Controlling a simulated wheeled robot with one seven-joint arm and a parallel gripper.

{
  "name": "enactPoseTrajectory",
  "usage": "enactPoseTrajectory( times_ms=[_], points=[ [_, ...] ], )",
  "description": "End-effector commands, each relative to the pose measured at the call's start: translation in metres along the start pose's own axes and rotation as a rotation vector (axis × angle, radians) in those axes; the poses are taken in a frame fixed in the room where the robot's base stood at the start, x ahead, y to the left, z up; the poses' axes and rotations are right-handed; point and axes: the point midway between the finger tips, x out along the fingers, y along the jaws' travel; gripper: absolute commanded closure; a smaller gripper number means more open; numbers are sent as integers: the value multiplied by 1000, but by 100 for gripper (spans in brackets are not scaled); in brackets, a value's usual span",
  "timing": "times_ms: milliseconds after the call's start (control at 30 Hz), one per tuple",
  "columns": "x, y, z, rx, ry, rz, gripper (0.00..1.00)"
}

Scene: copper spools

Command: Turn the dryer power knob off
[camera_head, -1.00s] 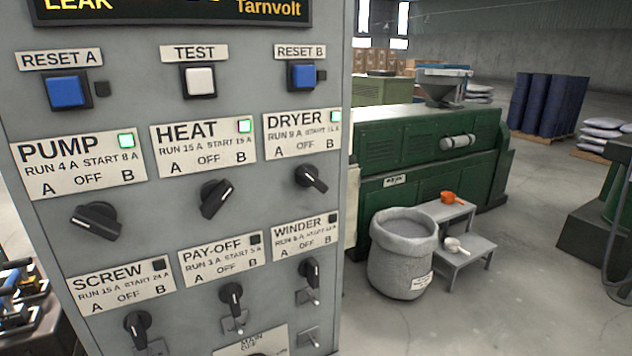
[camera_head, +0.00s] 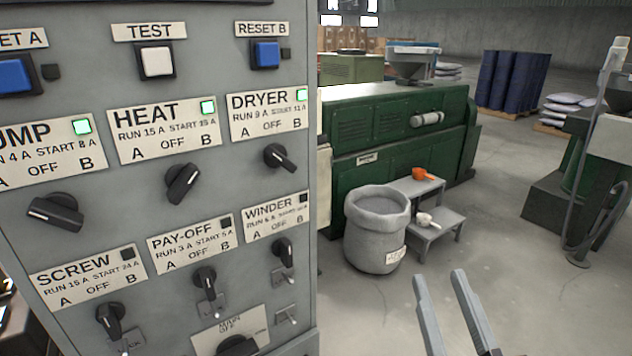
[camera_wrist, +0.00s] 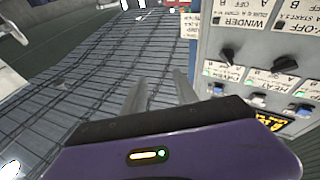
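The dryer knob (camera_head: 279,158) is a black rotary knob under the DRYER label (camera_head: 268,114) on the grey panel. Its handle slants down to the right, with the label's A, OFF and B marks above it. The green dryer lamp (camera_head: 301,95) is lit. The knob also shows in the wrist view (camera_wrist: 227,57), where the panel appears upside down. My gripper (camera_head: 438,276) is open and empty, at the lower right of the head view, apart from the panel and right of the knob. In the wrist view its two fingers (camera_wrist: 159,85) are spread over the floor.
The heat knob (camera_head: 182,184) is left of the dryer knob; the winder knob (camera_head: 283,252) is below it. The Reset B button (camera_head: 266,53) is above. A grey sack (camera_head: 376,240) and a small step stool (camera_head: 444,222) stand right of the panel. Bare floor lies around my gripper.

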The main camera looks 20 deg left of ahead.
Motion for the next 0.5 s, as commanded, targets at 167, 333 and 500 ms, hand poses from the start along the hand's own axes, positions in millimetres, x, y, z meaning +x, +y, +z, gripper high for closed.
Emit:
enactPoseTrajectory(
  times_ms=[167,333,500],
  points=[
    [61,-28,-46,-58,42,-95,65],
    [105,-60,-90,-146,60,-206,65],
    [133,-92,-123,-259,60,-326,65]
  ],
)
